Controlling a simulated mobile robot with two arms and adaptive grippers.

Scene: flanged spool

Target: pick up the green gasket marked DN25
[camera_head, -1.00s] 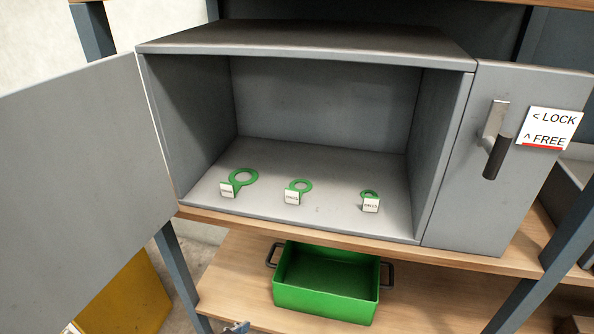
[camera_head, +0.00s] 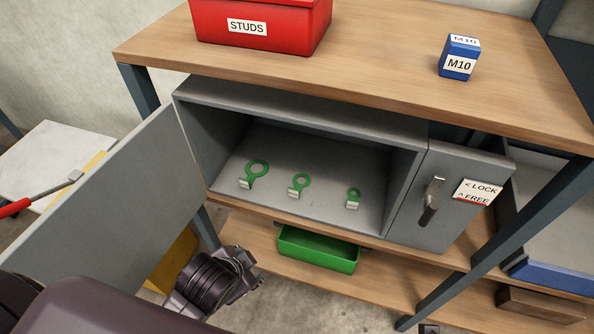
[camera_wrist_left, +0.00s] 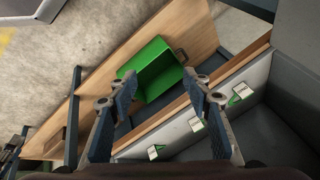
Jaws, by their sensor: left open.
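Three green ring gaskets with white tags lie in a row on the grey cabinet floor: a large one at left (camera_head: 258,168), a middle one (camera_head: 303,181) and a small one at right (camera_head: 354,195). The tags are too small to read surely, so I cannot tell which is DN25. My left gripper (camera_head: 246,268) is below and in front of the cabinet opening, apart from the gaskets. In the left wrist view its fingers (camera_wrist_left: 161,78) are spread and empty, and several tags show beyond them. My right gripper is not in view.
The cabinet door (camera_head: 120,205) stands open at left; a handle (camera_head: 431,200) is on the right panel. A green bin (camera_head: 318,250) stands on the lower shelf. A red STUDS bin (camera_head: 262,25) and a blue M10 box (camera_head: 459,58) are on top.

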